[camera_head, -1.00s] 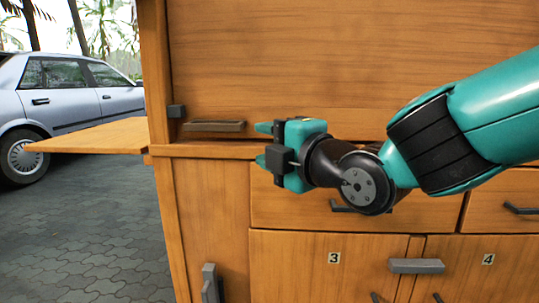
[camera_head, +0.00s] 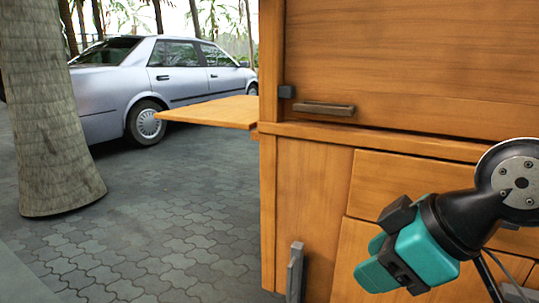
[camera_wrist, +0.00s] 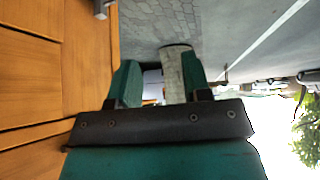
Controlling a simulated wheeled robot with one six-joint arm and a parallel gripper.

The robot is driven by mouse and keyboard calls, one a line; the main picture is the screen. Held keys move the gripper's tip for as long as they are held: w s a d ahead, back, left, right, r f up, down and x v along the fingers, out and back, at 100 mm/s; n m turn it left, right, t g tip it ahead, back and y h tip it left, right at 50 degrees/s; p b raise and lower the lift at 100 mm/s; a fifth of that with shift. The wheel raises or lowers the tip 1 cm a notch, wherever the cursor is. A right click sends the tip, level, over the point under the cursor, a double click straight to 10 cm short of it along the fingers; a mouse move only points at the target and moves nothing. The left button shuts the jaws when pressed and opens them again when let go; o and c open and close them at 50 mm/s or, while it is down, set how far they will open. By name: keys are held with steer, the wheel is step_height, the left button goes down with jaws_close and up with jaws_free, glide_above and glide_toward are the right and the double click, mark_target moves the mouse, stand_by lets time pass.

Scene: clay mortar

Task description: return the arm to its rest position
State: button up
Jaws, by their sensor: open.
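My gripper (camera_head: 374,258) is at the lower right of the head view, in front of the wooden cabinet (camera_head: 314,195). Its teal fingers point left and down. In the wrist view my gripper (camera_wrist: 158,82) shows two teal fingers spread apart, with nothing between them. The cabinet front (camera_wrist: 85,60) fills the left side of the wrist view, beside the fingers. My arm's wrist joint shows at the right edge of the head view; the rest of the arm is out of frame.
A horizontal handle (camera_head: 325,108) and a vertical handle (camera_head: 295,270) stick out from the cabinet. A wooden side shelf (camera_head: 210,112) juts out left. A silver car (camera_head: 165,85) and a palm trunk (camera_head: 45,110) stand beyond. The paving (camera_head: 150,220) left of the cabinet is clear.

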steer(key=s+d+m+g+h+p, duration=0.1)
steer(key=s+m+g, duration=0.35)
steer(key=s, duration=0.35)
step_height(320, 180, up, 36)
steer(key=p, duration=3.7)
steer(key=shift+w+r+n, duration=0.25)
steer(key=shift+w+n, duration=0.1)
steer(key=shift+n, duration=0.1)
